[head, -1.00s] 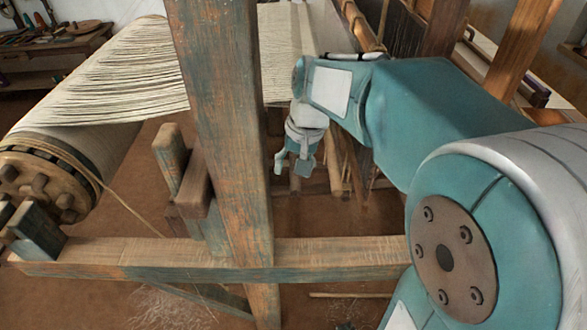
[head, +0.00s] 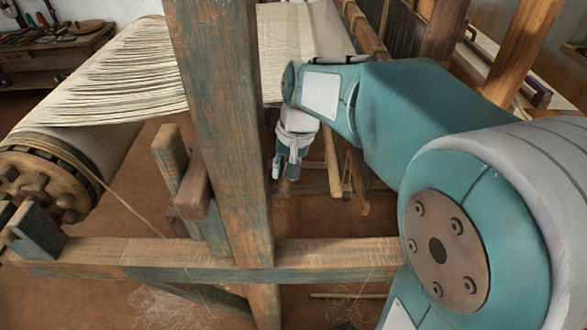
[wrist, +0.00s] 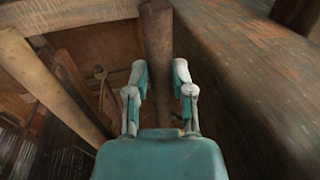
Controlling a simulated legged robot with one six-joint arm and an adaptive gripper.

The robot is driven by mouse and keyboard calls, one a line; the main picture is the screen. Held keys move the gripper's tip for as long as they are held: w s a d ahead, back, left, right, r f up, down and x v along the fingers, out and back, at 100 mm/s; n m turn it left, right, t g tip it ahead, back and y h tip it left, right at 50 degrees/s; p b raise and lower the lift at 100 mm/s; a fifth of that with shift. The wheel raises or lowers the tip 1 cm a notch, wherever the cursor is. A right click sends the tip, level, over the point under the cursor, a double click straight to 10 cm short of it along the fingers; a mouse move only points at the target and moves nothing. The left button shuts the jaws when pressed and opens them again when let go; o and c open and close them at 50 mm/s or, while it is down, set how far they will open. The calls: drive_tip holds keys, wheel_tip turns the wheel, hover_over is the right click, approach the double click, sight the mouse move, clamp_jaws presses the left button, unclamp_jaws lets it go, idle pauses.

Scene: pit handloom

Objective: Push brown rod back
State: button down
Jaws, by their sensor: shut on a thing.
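The brown rod (wrist: 157,45) shows in the wrist view as a dark, narrow wooden bar running from the top edge down between my fingers. My gripper (wrist: 160,78) has one finger on each side of it and is shut on it. In the head view my gripper (head: 285,172) points down beneath the pale cloth, just right of the upright post. The rod is hard to make out there, and its far end and the exact finger contact are hidden.
A weathered loom post (head: 225,140) stands close left of my gripper, joined to a low crossbeam (head: 340,254). Pale cloth (head: 283,50) stretches above. A light wooden bar (head: 332,165) hangs to the right. In the wrist view, a thick beam (wrist: 250,80) lies close at right.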

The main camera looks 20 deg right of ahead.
drive_tip(key=shift+a+f, duration=0.15)
drive_tip(key=shift+a, duration=0.25)
drive_tip(key=shift+d, duration=0.1)
drive_tip(key=shift+c, duration=2.4)
unclamp_jaws()
drive_tip(key=shift+a, duration=0.3)
drive_tip(key=shift+d, duration=0.25)
